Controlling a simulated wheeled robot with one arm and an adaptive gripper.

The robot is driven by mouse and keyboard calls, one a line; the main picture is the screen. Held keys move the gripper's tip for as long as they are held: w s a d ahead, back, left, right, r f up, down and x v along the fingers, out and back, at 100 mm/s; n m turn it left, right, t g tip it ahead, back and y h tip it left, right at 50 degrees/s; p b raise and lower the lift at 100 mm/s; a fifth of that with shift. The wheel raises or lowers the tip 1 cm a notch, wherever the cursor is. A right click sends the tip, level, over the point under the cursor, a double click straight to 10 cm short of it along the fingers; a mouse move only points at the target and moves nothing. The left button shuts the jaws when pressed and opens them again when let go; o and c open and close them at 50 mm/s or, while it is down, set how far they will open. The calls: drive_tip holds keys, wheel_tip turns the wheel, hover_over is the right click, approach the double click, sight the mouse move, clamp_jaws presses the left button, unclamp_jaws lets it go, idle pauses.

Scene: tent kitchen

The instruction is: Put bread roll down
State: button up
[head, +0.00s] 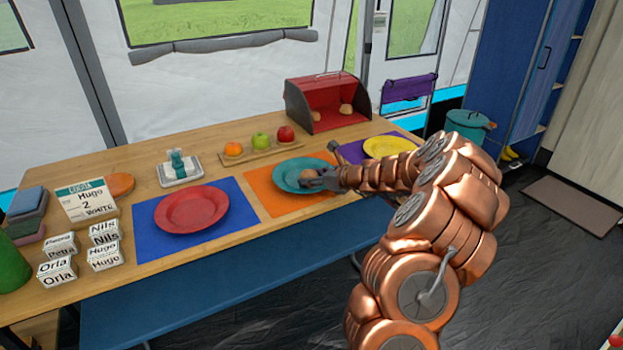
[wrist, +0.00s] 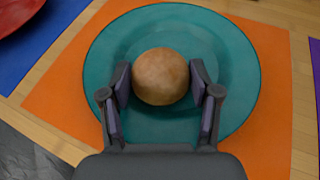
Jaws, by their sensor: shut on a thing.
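A round brown bread roll (wrist: 160,76) is between the two fingers of my gripper (wrist: 161,88), which is shut on it. The roll also shows in the head view (head: 307,176), partly hidden by my gripper (head: 318,181). The roll is over the middle of a teal plate (wrist: 237,70). I cannot tell whether it touches the plate. The plate also shows in the head view (head: 288,165), lying on an orange mat (head: 262,187).
A red plate (head: 192,209) on a blue mat lies to the left, and a yellow plate (head: 389,146) on a purple mat to the right. Behind stand a fruit board (head: 262,153) and an open red bread box (head: 327,102) with rolls. Name cards (head: 103,230) stand at the left.

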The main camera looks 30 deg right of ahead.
drive_tip(key=shift+f, duration=0.1)
drive_tip(key=o, duration=0.6)
drive_tip(key=shift+c, duration=0.2)
drive_tip(key=shift+s+d+r, duration=0.2)
drive_tip(key=shift+s+r, duration=0.15)
drive_tip(key=shift+s, duration=0.05)
drive_tip(key=p+v, duration=0.1)
drive_tip(key=v, duration=1)
